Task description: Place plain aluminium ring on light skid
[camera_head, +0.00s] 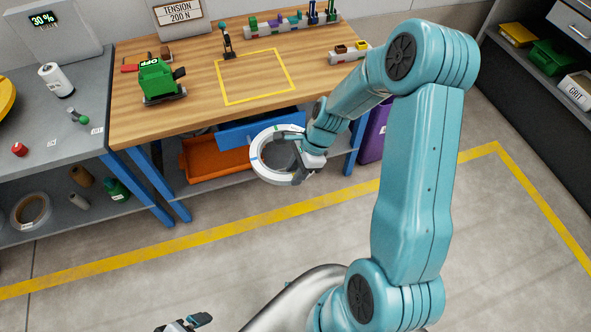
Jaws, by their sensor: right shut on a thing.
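A pale grey ring (256,160) with small blue and green marks on it hangs in the air in front of the wooden bench. My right gripper (296,160) is shut on the right side of this ring, and its fingers hide part of the rim. The ring is held tilted, with its open middle facing me. Part of my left gripper (187,323) shows at the bottom edge, well apart from the ring; its jaw opening is unclear. I cannot make out a light skid in this view.
The wooden bench (200,68) has a bare yellow-outlined square (255,78), a green tool (158,80) and racks at the back. Below are an orange bin (205,158) and blue drawer (235,134). Another ring (30,212) lies on the left lower shelf. The floor in front is clear.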

